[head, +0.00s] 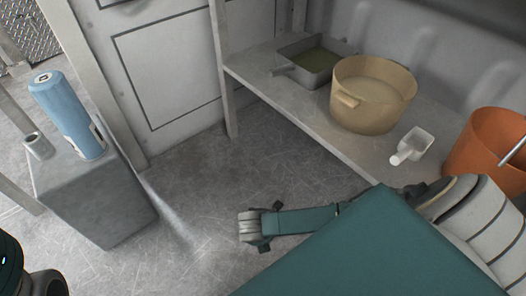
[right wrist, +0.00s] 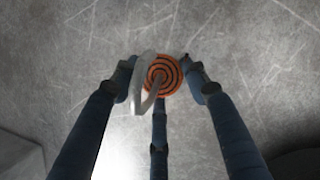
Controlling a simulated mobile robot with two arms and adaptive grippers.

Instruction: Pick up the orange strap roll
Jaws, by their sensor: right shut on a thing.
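The strap roll (right wrist: 164,74) shows an orange and dark spiral face in the right wrist view, with a pale strap end looping off its left side. My right gripper (right wrist: 161,84) has its fingers closed around it from the sides and below. In the head view the roll (head: 247,227) shows its pale grey banded side at the tips of my right gripper (head: 265,227). It appears held clear of the shelf and block, over the floor. My left gripper is not in view; only a dark part, likely of my left arm, shows at the bottom left.
A shelf at the right bears a grey tray (head: 318,69), a tan tub (head: 372,98), a white scoop (head: 412,147) and an orange bucket (head: 485,145). A grey block (head: 98,190) at the left bears a blue cylinder (head: 68,115) and a small grey cylinder (head: 39,146). Floor between is clear.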

